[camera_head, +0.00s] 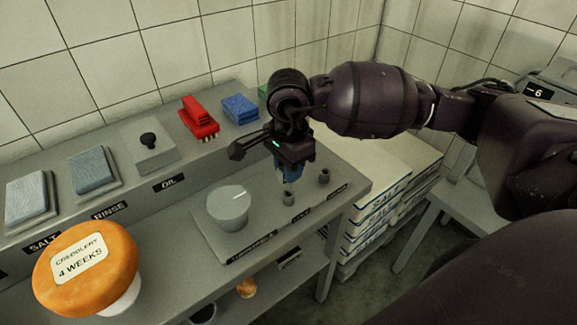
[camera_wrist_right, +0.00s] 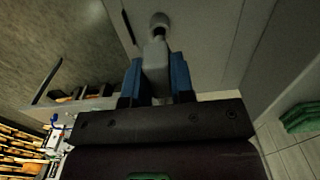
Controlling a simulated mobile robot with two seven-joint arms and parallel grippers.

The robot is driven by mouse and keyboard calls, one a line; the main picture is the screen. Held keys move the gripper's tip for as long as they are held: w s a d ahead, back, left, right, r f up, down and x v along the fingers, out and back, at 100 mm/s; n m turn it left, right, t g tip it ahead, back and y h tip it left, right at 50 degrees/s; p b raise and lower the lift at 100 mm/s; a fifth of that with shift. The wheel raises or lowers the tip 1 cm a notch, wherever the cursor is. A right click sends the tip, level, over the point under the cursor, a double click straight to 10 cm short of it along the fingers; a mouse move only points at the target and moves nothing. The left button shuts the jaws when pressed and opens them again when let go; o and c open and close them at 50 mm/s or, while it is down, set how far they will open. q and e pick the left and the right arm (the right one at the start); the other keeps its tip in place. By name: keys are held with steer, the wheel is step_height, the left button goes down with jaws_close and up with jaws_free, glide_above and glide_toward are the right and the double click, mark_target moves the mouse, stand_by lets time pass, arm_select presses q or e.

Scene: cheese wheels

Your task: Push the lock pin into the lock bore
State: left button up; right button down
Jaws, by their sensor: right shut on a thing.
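My right gripper (camera_head: 289,178) points down over the grey plate (camera_head: 258,232) on the bench, its blue fingers shut on a small grey piece, seemingly the lock pin. In the right wrist view the pin (camera_wrist_right: 155,58) sits between the blue fingers (camera_wrist_right: 156,80), its far end close to a small round grey post (camera_wrist_right: 160,21). In the head view a short post (camera_head: 289,198), likely the lock bore, stands directly below the fingers. A similar short post (camera_head: 324,176) stands to its right. I cannot tell whether the pin's tip is inside the bore. My left gripper is out of view.
A wide grey cylinder (camera_head: 229,208) stands on the plate's left side. An orange cheese wheel (camera_head: 86,266) is at front left. Sponges, a red brush (camera_head: 199,117) and a black-knobbed block (camera_head: 154,155) line the back ledge. Stacked salt sacks (camera_head: 385,205) stand right of the bench.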

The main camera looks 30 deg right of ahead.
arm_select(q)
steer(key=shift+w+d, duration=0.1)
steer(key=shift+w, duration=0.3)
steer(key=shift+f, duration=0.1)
arm_select(e)
steer(key=shift+f+b, duration=0.45)
steer(key=shift+f, duration=0.1)
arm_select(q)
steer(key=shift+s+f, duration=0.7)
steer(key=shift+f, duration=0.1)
arm_select(e)
steer(key=shift+f, duration=0.1)
arm_select(q)
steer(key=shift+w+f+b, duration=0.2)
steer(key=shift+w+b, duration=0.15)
steer(key=shift+b, duration=0.05)
arm_select(e)
steer(key=shift+f, duration=0.6)
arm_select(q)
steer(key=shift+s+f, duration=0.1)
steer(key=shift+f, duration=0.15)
arm_select(e)
steer(key=shift+f, duration=0.25)
